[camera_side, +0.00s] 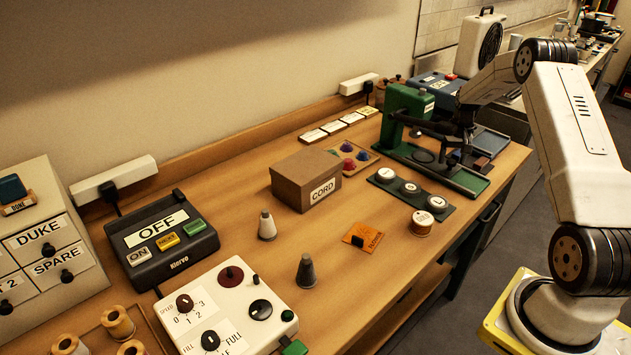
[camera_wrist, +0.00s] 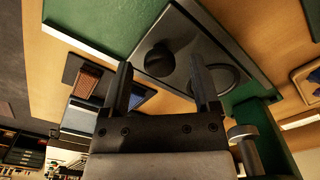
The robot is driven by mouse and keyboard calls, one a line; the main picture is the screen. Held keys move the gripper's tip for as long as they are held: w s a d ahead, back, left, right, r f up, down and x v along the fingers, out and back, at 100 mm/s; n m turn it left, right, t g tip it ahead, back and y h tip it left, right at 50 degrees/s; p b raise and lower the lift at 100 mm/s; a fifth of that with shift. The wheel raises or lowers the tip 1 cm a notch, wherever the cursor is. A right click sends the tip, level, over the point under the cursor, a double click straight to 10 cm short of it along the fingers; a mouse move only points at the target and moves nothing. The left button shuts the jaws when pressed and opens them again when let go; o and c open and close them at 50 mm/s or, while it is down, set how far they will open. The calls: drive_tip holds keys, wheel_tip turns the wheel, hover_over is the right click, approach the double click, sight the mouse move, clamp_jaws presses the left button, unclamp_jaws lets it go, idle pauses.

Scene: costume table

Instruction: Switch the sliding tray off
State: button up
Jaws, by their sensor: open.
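My gripper (camera_wrist: 163,88) is open, its two dark fingers apart with nothing seen between them. In the side view my gripper (camera_side: 460,155) is low over the base of a green machine (camera_side: 405,105) at the back right. A dark grey plate (camera_wrist: 190,40) lies on the machine's green bed, beyond my fingertips in the wrist view. It carries a round black knob (camera_wrist: 160,59) and a dark ring (camera_wrist: 222,80). Which part is the sliding tray is not clearly marked. Contact between my fingers and the plate cannot be told.
A black control box (camera_side: 160,240) at the left shows OFF. A CORD box (camera_side: 305,178), a dark strip with round white-topped pieces (camera_side: 409,188) and a spool (camera_side: 422,223) stand nearby. A brown block (camera_wrist: 87,82) lies near my left finger. The bench front is partly clear.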

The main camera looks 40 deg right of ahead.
drive_tip(key=shift+f, duration=0.3)
clamp_jaws()
idle(1.3)
